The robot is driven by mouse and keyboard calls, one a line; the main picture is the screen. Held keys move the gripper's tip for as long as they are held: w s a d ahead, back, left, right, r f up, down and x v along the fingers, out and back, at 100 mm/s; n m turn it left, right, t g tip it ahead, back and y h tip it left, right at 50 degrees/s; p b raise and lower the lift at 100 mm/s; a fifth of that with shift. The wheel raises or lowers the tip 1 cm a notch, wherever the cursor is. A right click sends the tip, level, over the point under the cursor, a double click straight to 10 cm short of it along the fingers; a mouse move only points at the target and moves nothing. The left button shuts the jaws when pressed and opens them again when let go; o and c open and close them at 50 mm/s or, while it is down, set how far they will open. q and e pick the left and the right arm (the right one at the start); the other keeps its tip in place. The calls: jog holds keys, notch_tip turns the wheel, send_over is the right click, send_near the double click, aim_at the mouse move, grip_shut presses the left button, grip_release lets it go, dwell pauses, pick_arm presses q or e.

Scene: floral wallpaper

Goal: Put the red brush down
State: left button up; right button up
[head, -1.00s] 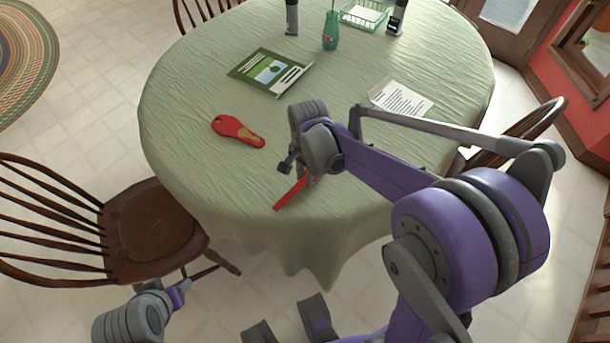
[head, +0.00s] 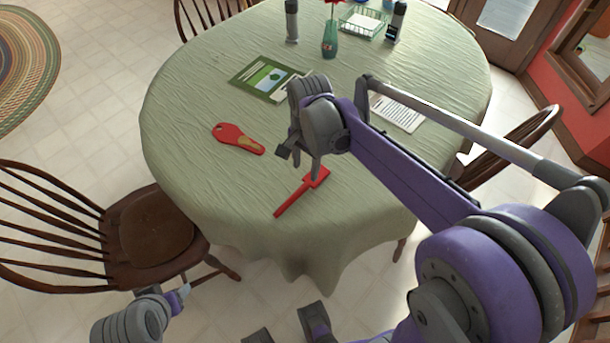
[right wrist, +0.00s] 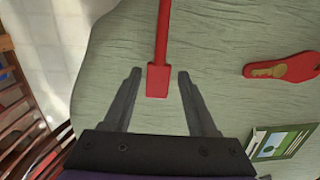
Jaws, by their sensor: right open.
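The red brush (head: 301,193), with a thin handle and a flat rectangular head, lies on the green tablecloth near the table's front edge. Its handle points toward the front left. My right gripper (head: 299,163) is just above and behind the brush head, open and empty. In the right wrist view the brush (right wrist: 160,50) lies between the spread fingers of the right gripper (right wrist: 159,74), with a gap on both sides. My left arm's end (head: 178,294) shows low at the left, away from the table; its jaws are not clear.
A red paddle-shaped item with a tan patch (head: 238,138) lies left of the gripper. A green-framed booklet (head: 262,78), a paper sheet (head: 398,112), a teal vase (head: 330,42) and a wire basket (head: 362,22) are farther back. A wooden chair (head: 150,225) stands front left.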

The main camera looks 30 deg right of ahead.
jog(key=s+a+f+n+t, duration=0.2)
jog(key=s+n+t, duration=0.3)
jog(key=s+n, duration=0.8)
jog(key=shift+s+a+f+h, duration=0.2)
jog(key=shift+s+a+h, duration=0.1)
jog(key=shift+s, duration=0.8)
notch_tip(320, 180, up, 7)
jog(key=w+p, duration=0.1)
jog(key=p, duration=0.5)
jog(key=shift+w+f+t, duration=0.15)
jog(key=shift+w+t, duration=0.05)
jog(key=shift+t, duration=0.1)
jog(key=shift+w, duration=0.1)
